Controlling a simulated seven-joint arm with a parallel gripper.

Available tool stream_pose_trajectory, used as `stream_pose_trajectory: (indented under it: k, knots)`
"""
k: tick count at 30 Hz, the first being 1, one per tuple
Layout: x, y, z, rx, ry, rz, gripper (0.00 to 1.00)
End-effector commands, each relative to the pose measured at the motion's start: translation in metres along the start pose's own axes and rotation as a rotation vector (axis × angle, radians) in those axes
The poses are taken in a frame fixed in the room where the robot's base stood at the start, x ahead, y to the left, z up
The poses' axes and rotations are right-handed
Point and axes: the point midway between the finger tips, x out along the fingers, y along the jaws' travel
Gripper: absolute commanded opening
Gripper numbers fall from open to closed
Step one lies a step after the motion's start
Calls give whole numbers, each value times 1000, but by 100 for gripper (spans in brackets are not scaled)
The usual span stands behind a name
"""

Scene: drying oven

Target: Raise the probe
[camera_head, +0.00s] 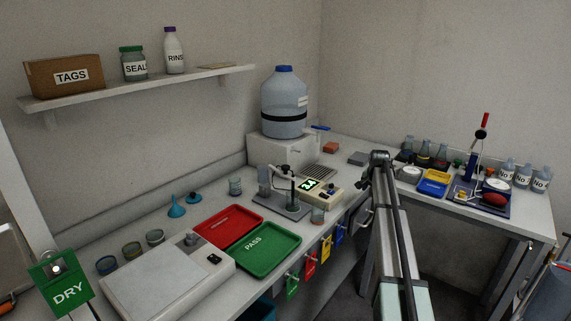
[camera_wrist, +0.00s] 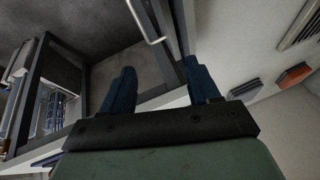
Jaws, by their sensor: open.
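A probe stand (camera_head: 284,170) with a dark arm stands mid-bench, beside a meter (camera_head: 318,189) with a lit green display. A slim probe seems to hang from the arm; its tip and whether it sits in a vessel are too small to tell. My arm rises to the right of the meter in the head view, and its fingers cannot be made out there. In the wrist view my gripper (camera_wrist: 162,82) has its two blue fingers wide apart with nothing held between them. The probe does not show in the wrist view.
Red (camera_head: 228,223) and green PASS (camera_head: 265,249) trays lie in front of the stand. A large blue-capped bottle (camera_head: 285,105) stands on a white box behind. Coloured tags hang along the bench front. A side table (camera_head: 535,226) at right holds bottles and another stand.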

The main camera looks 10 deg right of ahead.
Motion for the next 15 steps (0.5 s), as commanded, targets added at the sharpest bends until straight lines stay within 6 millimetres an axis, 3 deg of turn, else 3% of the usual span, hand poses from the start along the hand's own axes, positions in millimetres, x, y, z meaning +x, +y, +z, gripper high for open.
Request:
stream_pose_trajectory:
  k: [1,5,9,15]
  knots:
    - [-20,-29,-3,-44,-15,-3,61]
    - [-74,-94,20,-207,-91,11,61]
    - [-139,-162,63,-419,-195,29,61]
    - [-234,-236,127,-702,-334,43,61]
